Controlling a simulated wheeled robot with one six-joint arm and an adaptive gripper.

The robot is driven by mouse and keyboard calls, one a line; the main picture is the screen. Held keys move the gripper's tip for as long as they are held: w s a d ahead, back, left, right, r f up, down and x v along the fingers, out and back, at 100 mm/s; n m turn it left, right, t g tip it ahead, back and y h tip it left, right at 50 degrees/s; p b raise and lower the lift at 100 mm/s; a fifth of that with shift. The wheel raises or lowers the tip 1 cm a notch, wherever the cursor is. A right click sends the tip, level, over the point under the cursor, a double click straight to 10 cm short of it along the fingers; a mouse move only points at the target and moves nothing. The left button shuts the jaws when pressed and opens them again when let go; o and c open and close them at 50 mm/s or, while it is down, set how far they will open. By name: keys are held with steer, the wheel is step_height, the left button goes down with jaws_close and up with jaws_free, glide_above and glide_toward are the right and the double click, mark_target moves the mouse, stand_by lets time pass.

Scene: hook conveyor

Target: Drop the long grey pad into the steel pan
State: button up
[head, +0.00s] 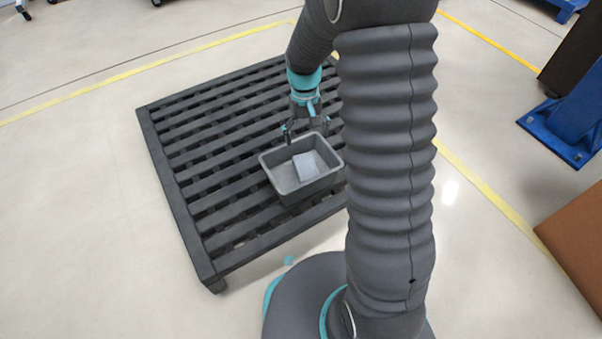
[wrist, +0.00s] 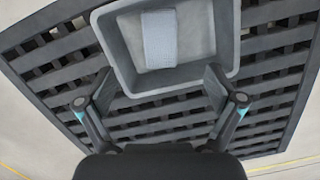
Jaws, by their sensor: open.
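The steel pan (head: 281,175) is a grey, open rectangular bin standing on the slatted dark pallet. The long grey pad (head: 306,166) lies inside it on the floor of the pan, toward the right in the head view. In the wrist view the pad (wrist: 159,39) lies inside the pan (wrist: 113,45), near its far wall. My gripper (head: 306,131) is above the pan's far edge in the head view.
The dark slatted pallet (head: 215,211) rests on the pale floor, with free slats around the pan. A blue metal base (head: 562,128) and a brown box edge (head: 578,235) stand at the right. Yellow lines (head: 490,192) mark the floor.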

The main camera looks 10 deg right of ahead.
steer(key=shift+w+r, duration=0.2)
steer(key=shift+r, duration=0.9)
steer(key=shift+w+r, duration=0.15)
steer(key=shift+r, duration=0.9)
steer(key=shift+f, duration=0.1)
steer(key=s+r+t+p, duration=0.7)
steer(key=s+r+p, duration=0.2)
steer(key=s+r, duration=1.5)
step_height(320, 180, up, 4)
steer(key=shift+f+m+p, duration=0.2)
steer(key=shift+m+p, duration=0.1)
